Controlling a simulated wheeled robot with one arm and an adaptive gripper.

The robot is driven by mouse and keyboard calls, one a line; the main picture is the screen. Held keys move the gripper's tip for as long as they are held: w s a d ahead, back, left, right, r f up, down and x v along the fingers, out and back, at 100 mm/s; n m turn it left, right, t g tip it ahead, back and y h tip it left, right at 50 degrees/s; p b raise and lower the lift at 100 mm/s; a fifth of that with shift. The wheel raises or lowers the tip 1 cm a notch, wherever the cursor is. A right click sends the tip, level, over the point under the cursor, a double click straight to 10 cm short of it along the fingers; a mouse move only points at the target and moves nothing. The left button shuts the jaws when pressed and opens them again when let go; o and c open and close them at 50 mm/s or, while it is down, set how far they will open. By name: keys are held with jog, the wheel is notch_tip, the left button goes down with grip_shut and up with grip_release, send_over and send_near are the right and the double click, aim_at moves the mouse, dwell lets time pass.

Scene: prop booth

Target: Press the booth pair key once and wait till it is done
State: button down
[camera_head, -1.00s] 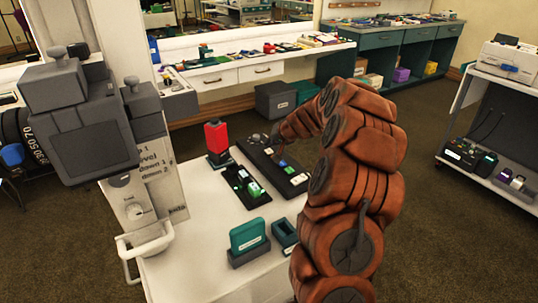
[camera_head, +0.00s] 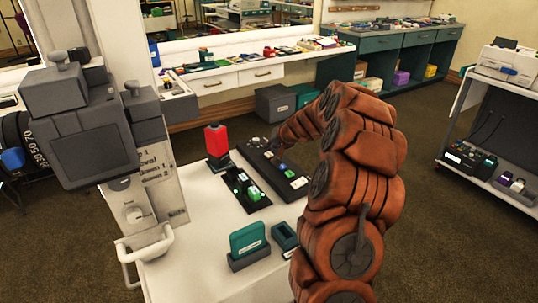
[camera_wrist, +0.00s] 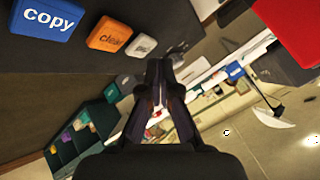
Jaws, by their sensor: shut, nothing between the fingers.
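The dark key panel (camera_head: 275,168) lies on the white booth counter (camera_head: 215,245), with several small coloured keys on it. In the wrist view it fills the top left, with a blue key marked "copy" (camera_wrist: 48,18), an orange key that seems to read "clear" (camera_wrist: 110,35) and a small white key (camera_wrist: 141,46) whose word is blurred. I cannot make out a key marked "pair". My gripper (camera_wrist: 158,72) is shut and empty, its tips near the white key; I cannot tell if they touch. In the head view my arm reaches the panel's far end and its fingertips are not clear.
A red block on a dark stand (camera_head: 217,143) stands beside the panel. A teal block in a grey holder (camera_head: 248,242) and a teal open box (camera_head: 285,236) stand at the front.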

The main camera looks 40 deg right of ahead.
aim_at(270, 155)
jog(key=shift+f, duration=0.1)
dwell(0.3)
jog(key=shift+f+b, duration=0.35)
jog(key=shift+b, duration=0.15)
jog(key=shift+f+b, duration=0.35)
dwell(0.6)
jog(key=shift+r, duration=0.1)
jog(key=shift+r+p, duration=0.4)
jog(key=shift+r, duration=0.3)
jog(key=shift+r, duration=0.1)
jog(key=shift+r+p, duration=1.3)
jog(key=shift+r, duration=1.1)
jog(key=shift+a, duration=0.1)
